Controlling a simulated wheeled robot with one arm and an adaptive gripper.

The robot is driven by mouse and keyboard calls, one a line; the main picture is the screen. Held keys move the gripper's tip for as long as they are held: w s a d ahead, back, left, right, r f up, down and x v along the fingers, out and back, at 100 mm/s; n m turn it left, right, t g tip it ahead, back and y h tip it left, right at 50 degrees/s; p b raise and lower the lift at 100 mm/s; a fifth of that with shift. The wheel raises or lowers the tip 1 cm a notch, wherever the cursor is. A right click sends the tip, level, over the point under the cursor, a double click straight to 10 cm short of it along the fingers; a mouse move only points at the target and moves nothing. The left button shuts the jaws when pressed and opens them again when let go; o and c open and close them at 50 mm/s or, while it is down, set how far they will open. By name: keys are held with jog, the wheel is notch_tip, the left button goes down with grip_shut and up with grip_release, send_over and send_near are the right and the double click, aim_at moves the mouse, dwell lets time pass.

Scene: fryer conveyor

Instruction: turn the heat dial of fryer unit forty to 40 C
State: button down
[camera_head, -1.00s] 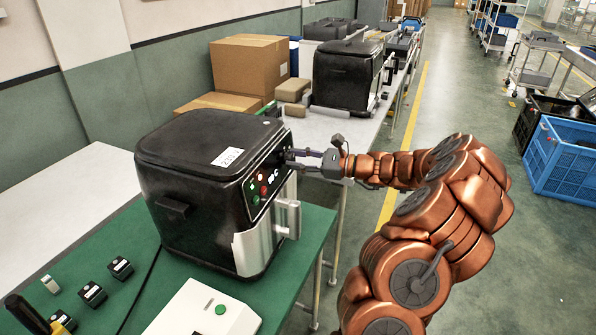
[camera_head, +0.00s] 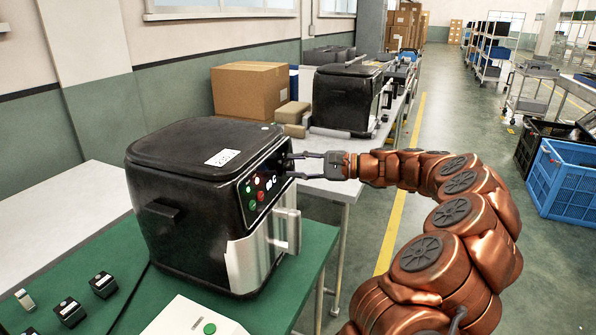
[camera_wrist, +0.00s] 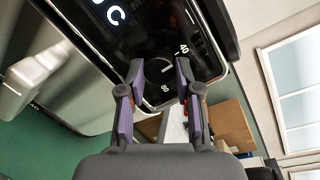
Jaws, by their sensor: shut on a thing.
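A black fryer unit (camera_head: 195,205) with a silver drawer handle stands on the green-topped table. Its dark front panel (camera_head: 266,178) carries a lit display and several coloured buttons. My gripper (camera_head: 290,166) reaches this panel from the right. In the wrist view, the round black heat dial (camera_wrist: 159,70) sits between the purple-lined fingers of my gripper (camera_wrist: 160,74), which are shut on it. The dial has a pale pointer line, and the marks 40 and 80 show beside it. The display (camera_wrist: 108,12) is cut off, with a C in sight. The lid label is too small to read.
A second black fryer (camera_head: 347,98) stands farther back on a grey table, near cardboard boxes (camera_head: 250,90). Small black switch blocks (camera_head: 70,311) and a white box with a green button (camera_head: 196,320) lie in front.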

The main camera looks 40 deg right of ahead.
dwell(0.4)
jog(key=c, duration=0.8)
grip_release()
jog(key=v, duration=1.2)
